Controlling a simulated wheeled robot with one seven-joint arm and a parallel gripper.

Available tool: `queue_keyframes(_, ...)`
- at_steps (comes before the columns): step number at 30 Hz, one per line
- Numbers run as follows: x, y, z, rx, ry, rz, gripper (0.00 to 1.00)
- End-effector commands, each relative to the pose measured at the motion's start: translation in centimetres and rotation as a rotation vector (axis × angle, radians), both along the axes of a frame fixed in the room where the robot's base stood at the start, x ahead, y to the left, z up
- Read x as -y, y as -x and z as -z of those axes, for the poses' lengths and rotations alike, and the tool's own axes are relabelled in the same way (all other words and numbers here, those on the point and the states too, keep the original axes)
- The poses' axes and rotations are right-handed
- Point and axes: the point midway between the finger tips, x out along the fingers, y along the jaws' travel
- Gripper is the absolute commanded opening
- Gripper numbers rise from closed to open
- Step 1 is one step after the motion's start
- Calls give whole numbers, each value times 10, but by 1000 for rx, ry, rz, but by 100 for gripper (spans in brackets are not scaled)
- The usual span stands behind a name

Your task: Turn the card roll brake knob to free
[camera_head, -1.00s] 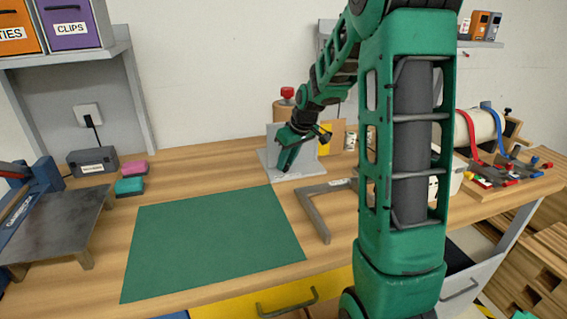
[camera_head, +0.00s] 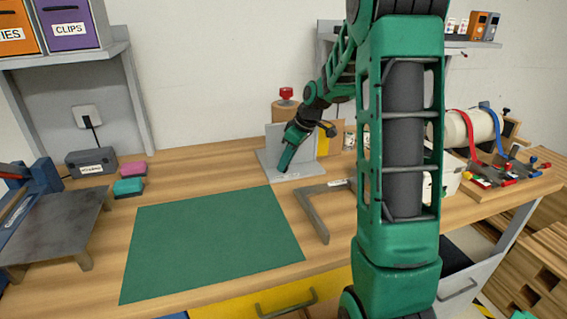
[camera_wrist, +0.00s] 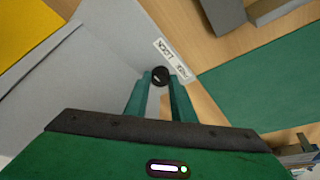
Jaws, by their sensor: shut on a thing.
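A small round black knob (camera_wrist: 160,74) with a pale mark on its face sits at the edge of a grey stand, beside a white label (camera_wrist: 173,58) whose print is too small to read surely. My gripper (camera_wrist: 160,88) is shut on the knob, one green finger on each side. In the head view my gripper (camera_head: 282,164) points down at the front of the grey stand (camera_head: 263,162), and its fingers hide the knob there. A brown roll (camera_head: 283,113) with a red top knob (camera_head: 286,94) stands behind the stand's upright plate.
A grey angle bracket (camera_head: 316,216) lies right of the green mat (camera_head: 210,240). Pink and teal blocks (camera_head: 130,187) and a dark box (camera_head: 92,162) stand at left. A rack of rolls (camera_head: 470,130) and small coloured parts are at right.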

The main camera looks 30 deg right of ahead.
Motion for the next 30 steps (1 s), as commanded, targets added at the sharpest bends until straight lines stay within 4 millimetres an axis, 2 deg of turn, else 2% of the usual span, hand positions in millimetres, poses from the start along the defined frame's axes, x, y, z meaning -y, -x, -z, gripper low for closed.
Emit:
queue_keyframes(5,0,-2,-2,7,2,0,0)
queue_keyframes(6,0,-2,-2,7,2,0,30)
queue_keyframes(8,0,-2,-2,5,2,1,41)
queue_keyframes(22,1,0,-5,3,1,2,41)
queue_keyframes(26,4,5,-19,5,3,3,41)
queue_keyframes(30,9,14,-44,5,3,2,41)
